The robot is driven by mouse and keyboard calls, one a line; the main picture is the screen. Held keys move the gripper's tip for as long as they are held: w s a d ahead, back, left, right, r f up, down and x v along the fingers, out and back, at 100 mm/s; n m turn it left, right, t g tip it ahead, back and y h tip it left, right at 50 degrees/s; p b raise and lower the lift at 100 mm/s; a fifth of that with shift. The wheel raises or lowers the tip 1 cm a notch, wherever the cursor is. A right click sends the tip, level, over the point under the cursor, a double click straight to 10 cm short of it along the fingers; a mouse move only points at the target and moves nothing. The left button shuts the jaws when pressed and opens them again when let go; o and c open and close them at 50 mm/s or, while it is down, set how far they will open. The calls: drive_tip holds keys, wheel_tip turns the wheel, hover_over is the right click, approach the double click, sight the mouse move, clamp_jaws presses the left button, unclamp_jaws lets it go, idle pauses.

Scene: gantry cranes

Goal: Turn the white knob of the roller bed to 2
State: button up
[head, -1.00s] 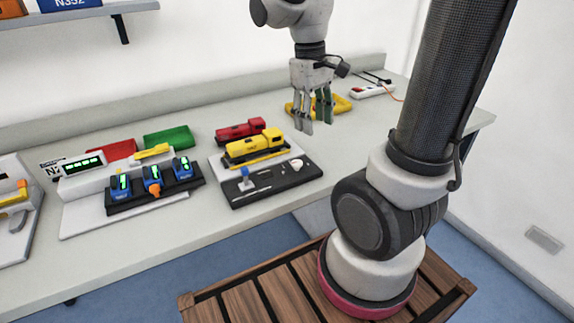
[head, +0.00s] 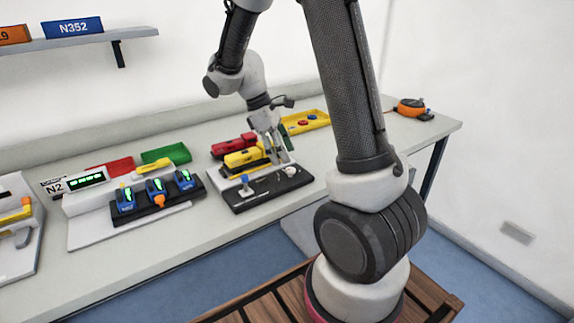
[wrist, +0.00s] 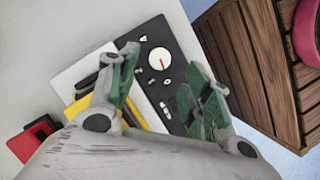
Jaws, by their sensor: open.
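The white knob (wrist: 160,59) is a round dial with a thin red pointer line on the black panel (wrist: 151,32) of the roller bed. Small white marks sit around it, too small to read. In the head view the knob (head: 290,171) shows at the right of the black board (head: 245,203), just below my fingertips. My gripper (head: 282,157) is open above the board's right part. In the wrist view my gripper (wrist: 172,82) has its green-padded fingers spread, with the knob beyond and between them. Nothing is between the pads.
A yellow locomotive (head: 243,158) and a red one (head: 232,144) lie behind. A controller row (head: 155,192) is to the left, a yellow tray (head: 305,121) behind.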

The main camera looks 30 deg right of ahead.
sight(290, 169)
drive_tip(key=shift+x, duration=2.4)
drive_tip(key=c, duration=1)
